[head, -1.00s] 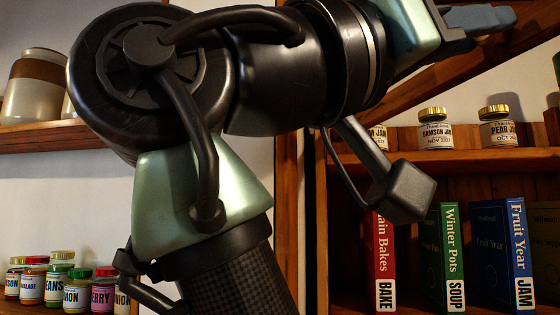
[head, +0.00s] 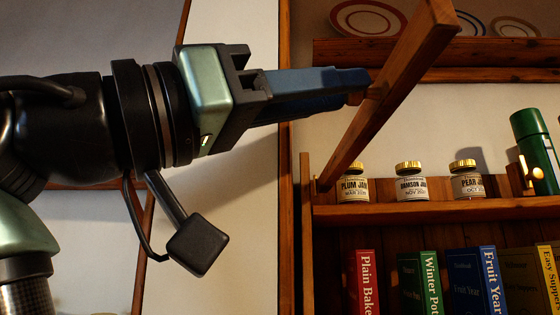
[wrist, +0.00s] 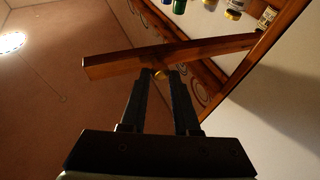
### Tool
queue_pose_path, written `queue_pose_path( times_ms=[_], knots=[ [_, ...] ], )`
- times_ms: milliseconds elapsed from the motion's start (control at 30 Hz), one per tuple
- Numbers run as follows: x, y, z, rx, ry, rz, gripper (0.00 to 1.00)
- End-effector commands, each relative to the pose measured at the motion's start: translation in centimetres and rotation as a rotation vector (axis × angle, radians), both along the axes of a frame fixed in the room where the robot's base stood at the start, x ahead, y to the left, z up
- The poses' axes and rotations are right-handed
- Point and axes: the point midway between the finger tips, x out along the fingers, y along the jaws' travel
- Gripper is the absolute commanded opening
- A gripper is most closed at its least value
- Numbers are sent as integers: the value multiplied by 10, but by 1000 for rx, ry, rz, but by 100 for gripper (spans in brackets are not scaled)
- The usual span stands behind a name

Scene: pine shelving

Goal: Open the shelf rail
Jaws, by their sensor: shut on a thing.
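The shelf rail (head: 402,70) is a long wooden bar. In the head view it slants from the left side of the jam shelf up and outward, standing away from the shelf front at an angle. My gripper (head: 358,85) reaches in from the left with blue-grey fingers, shut on the rail's small knob (head: 354,98). In the wrist view the rail (wrist: 205,50) crosses beyond the fingertips (wrist: 159,75), and the round knob shows between them. The fingers hide part of the knob.
Jars of plum jam (head: 353,188), damson jam (head: 412,187) and pear jam (head: 467,185) stand on the shelf (head: 400,213) behind the rail. A green flask (head: 535,150) stands at the right. Books (head: 418,280) stand below; plates (head: 367,18) are above.

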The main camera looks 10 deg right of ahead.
Motion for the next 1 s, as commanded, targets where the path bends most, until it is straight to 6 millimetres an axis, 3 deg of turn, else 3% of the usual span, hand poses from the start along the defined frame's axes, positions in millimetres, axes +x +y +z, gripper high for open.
queue_pose_path(
  times_ms=[167,200,333,767,1000],
  knots=[
    [6,2,3,-14,10,13,0],
    [6,2,3,-14,10,13,37],
    [5,1,3,-11,9,12,58],
    [3,1,1,-8,6,10,58],
    [-3,25,-13,-8,3,13,58]
  ],
)
